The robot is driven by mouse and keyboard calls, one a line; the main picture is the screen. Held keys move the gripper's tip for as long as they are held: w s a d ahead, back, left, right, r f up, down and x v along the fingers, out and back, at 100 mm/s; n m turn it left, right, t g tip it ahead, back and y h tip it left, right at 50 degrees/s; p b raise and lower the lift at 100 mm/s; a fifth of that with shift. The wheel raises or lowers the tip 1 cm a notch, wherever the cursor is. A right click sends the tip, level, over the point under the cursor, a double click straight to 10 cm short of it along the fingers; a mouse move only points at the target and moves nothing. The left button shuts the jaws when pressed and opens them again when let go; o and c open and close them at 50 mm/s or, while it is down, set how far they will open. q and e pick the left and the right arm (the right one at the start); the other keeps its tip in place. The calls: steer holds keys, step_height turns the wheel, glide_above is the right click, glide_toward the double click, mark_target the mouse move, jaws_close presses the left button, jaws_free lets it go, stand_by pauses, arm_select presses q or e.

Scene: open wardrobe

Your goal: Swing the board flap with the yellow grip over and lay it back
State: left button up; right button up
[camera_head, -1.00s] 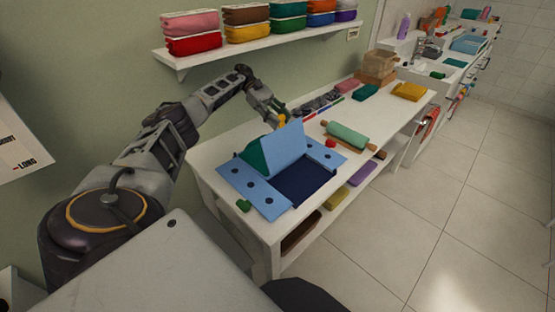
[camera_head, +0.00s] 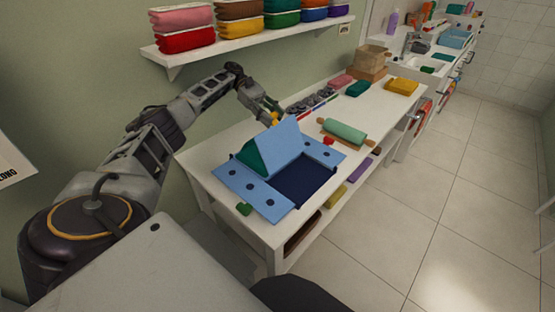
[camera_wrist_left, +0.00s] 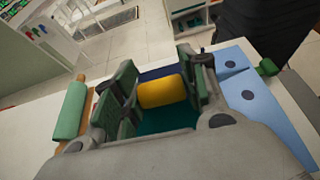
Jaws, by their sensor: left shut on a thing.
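The board (camera_head: 248,190) is light blue with dark round spots and lies on the white table, with a dark blue bare area (camera_head: 305,181) in its middle. Its flap (camera_head: 281,146) is raised and tilted, light blue on the side toward the right and green on the other. My left gripper (camera_head: 274,119) is at the flap's top edge, shut on the yellow grip (camera_wrist_left: 162,91). In the left wrist view the grip sits between the two fingers (camera_wrist_left: 158,95). My right gripper is not in view.
A green rolling pin (camera_head: 344,132), a red piece (camera_head: 328,141) and folded cloths (camera_head: 401,86) lie farther along the table. A small green piece (camera_head: 244,208) lies by the board's near corner. A wall shelf (camera_head: 250,37) with folded cloths hangs above.

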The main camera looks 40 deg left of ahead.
arm_select(q)
steer(key=shift+a+f+b, duration=0.2)
steer(key=shift+f+b, duration=0.15)
steer(key=shift+f, duration=0.2)
steer(key=shift+a+f+b, duration=0.2)
steer(key=shift+f+b, duration=0.1)
steer(key=shift+f, duration=0.2)
steer(key=shift+w+a+f+b, duration=0.25)
steer(key=shift+a+b, duration=0.2)
steer(key=shift+b, duration=0.3)
steer(key=shift+c, duration=0.2)
steer(key=shift+a+r+b, duration=0.1)
steer(key=shift+a+b, duration=0.35)
steer(key=shift+r, duration=0.25)
